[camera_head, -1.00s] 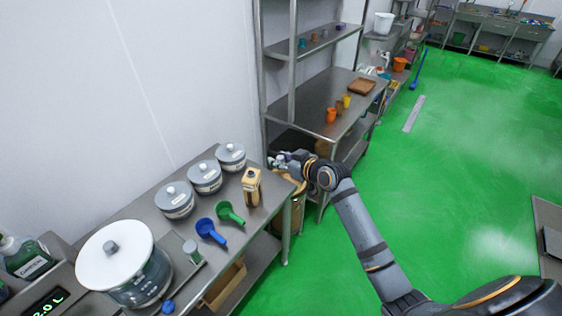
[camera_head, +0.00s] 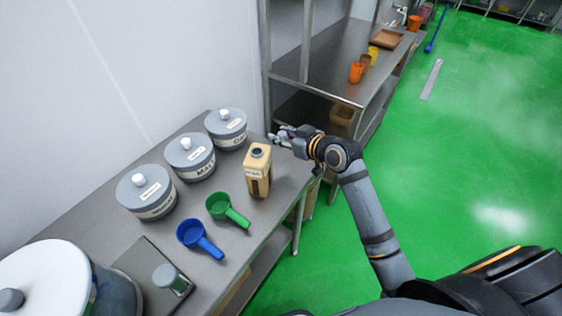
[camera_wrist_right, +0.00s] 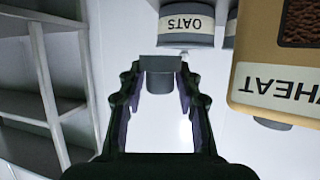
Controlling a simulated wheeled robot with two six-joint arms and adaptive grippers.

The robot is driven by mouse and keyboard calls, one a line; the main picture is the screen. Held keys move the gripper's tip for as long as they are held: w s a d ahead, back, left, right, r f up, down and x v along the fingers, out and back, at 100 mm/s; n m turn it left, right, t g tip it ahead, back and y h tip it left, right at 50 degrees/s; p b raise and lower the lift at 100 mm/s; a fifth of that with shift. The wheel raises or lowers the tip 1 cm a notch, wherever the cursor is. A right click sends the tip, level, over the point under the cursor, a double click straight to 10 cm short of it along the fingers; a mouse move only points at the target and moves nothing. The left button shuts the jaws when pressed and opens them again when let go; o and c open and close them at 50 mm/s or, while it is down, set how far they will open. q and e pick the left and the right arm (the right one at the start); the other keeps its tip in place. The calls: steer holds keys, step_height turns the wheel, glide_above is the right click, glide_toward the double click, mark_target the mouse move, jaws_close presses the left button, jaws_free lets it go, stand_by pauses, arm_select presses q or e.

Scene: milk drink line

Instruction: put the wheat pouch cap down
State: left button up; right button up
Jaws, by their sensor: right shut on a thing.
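The wheat pouch (camera_head: 257,176), tan with a pale label, stands upright near the far end of the metal table, its spout uncapped on top. It also shows at the right of the right wrist view (camera_wrist_right: 275,60), its label partly cut off. My right gripper (camera_head: 280,138) is just beyond and right of the pouch, above the table's end. In the right wrist view it is shut on the dark grey wheat pouch cap (camera_wrist_right: 160,75), held between the fingertips and apart from the pouch. My left gripper is not in view.
Three lidded grey canisters, including the oats canister (camera_head: 226,128), line the wall side of the table (camera_head: 215,277). A green scoop (camera_head: 222,206) and a blue scoop (camera_head: 195,237) lie nearer. A metal shelf rack (camera_head: 320,85) stands behind the gripper.

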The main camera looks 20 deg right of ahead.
steer(key=shift+w+f, duration=0.1)
glide_above(282, 164)
step_height(282, 164, down, 6)
steer(key=shift+w+f, duration=0.1)
step_height(282, 164, down, 3)
steer(key=shift+r, duration=0.15)
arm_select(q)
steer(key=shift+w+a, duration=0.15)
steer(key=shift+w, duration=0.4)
arm_select(e)
steer(key=shift+f, duration=0.45)
steer(key=shift+f, duration=0.15)
steer(key=o, duration=0.8)
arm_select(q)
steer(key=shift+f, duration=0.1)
